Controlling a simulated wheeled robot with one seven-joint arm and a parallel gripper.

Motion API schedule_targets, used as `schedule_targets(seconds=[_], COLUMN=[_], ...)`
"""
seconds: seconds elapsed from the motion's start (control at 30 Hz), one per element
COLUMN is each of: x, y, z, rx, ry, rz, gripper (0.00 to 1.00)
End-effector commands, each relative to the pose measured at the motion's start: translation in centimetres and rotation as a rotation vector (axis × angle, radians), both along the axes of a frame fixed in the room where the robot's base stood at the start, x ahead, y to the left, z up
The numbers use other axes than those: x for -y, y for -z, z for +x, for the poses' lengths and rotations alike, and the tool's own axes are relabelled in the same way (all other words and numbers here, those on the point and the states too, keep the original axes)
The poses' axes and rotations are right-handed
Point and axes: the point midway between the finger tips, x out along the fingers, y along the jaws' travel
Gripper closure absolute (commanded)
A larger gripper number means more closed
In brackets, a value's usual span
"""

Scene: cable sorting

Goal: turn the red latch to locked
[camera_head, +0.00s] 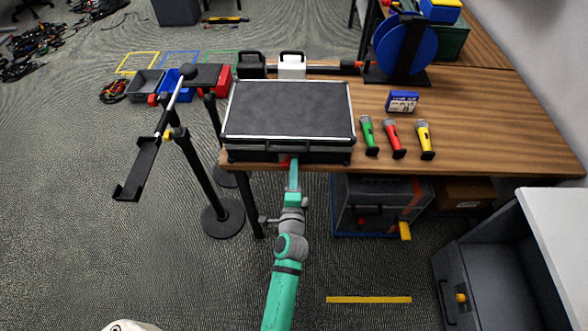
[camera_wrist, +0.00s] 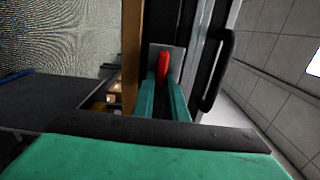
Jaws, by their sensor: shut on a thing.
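The red latch (camera_wrist: 163,66) is on a grey plate (camera_wrist: 178,55) on the front of a black case (camera_head: 288,110), which lies with its lid down on the wooden table. My gripper (camera_wrist: 164,88) is shut on the red latch, with its two teal fingers on either side of it. In the head view my gripper (camera_head: 293,165) meets the case's front side at the table's front edge, and only a bit of red shows there. The case's black handle (camera_wrist: 219,70) is close beside the latch in the wrist view. The latch's markings cannot be made out.
A cable reel (camera_head: 405,48) stands at the back. A black stand (camera_head: 190,150) is left of the table. A grey case (camera_head: 380,205) sits below the table.

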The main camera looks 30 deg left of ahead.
Motion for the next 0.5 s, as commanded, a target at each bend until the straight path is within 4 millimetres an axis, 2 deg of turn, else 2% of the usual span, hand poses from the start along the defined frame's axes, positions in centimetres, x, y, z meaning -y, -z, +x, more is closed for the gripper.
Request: schedule_targets(seconds=[0.2,0.23,0.3,0.5], x=[-0.01,-0.02,-0.01,-0.01], y=[0.20,0.21,0.19,0.10], z=[-0.07,-0.08,-0.07,-0.04], rx=[-0.004,-0.005,-0.004,-0.002], ry=[-0.001,-0.001,0.000,0.000], rz=[0.000,0.001,0.001,0.000], gripper=[1.00,0.85,0.69,0.69])
